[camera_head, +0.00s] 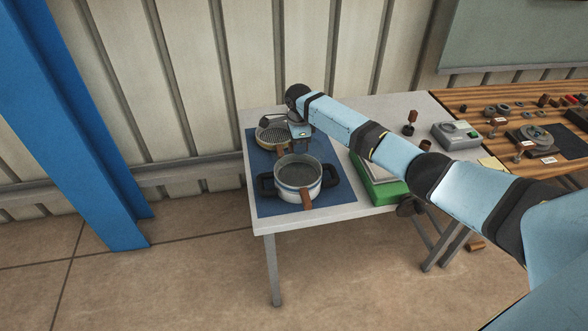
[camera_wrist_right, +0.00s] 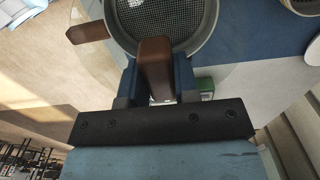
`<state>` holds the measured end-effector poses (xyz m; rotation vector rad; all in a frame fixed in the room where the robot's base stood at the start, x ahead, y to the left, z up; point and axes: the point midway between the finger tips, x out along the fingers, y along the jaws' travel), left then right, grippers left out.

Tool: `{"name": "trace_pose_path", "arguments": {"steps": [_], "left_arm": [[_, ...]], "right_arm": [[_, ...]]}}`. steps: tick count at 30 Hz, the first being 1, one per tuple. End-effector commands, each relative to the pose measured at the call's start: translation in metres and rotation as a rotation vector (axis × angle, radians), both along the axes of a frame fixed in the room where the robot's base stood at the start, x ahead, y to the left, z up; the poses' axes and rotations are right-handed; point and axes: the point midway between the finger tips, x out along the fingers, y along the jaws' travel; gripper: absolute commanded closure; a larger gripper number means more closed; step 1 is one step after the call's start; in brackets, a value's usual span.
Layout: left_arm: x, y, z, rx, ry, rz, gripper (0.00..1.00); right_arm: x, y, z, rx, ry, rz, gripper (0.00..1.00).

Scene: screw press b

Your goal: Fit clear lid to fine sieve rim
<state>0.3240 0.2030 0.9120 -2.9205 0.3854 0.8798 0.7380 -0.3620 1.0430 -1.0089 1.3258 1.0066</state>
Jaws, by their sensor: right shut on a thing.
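My right gripper (camera_head: 300,131) is over the right side of a round metal sieve (camera_head: 268,134) at the back of the blue mat. In the right wrist view, the gripper (camera_wrist_right: 157,72) is shut on a brown upright handle (camera_wrist_right: 156,58). A faint see-through round edge, which looks like the clear lid (camera_wrist_right: 103,73), spreads around that handle. The sieve (camera_wrist_right: 193,10) with dark mesh and a brown side tab (camera_wrist_right: 88,32) lies beneath. I cannot tell whether lid and rim touch. My left gripper is not in view.
A pot-like vessel (camera_head: 298,193) with black side handles and a brown tab stands at the mat's front. A green-based device (camera_head: 378,193) stands to the right. A grey device (camera_head: 456,135) and a wooden bench (camera_head: 500,95) with small parts are farther right.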

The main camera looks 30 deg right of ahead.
Motion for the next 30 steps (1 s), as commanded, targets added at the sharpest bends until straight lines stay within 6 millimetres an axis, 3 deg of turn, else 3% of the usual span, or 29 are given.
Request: {"name": "trace_pose_path", "arguments": {"steps": [16,30], "left_arm": [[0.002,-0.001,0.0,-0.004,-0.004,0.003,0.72],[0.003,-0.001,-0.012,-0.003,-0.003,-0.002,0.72]], "right_arm": [[0.0,0.0,-0.005,0.0,0.0,0.0,0.97],[0.0,0.0,-0.048,0.001,0.0,0.0,0.97]]}}
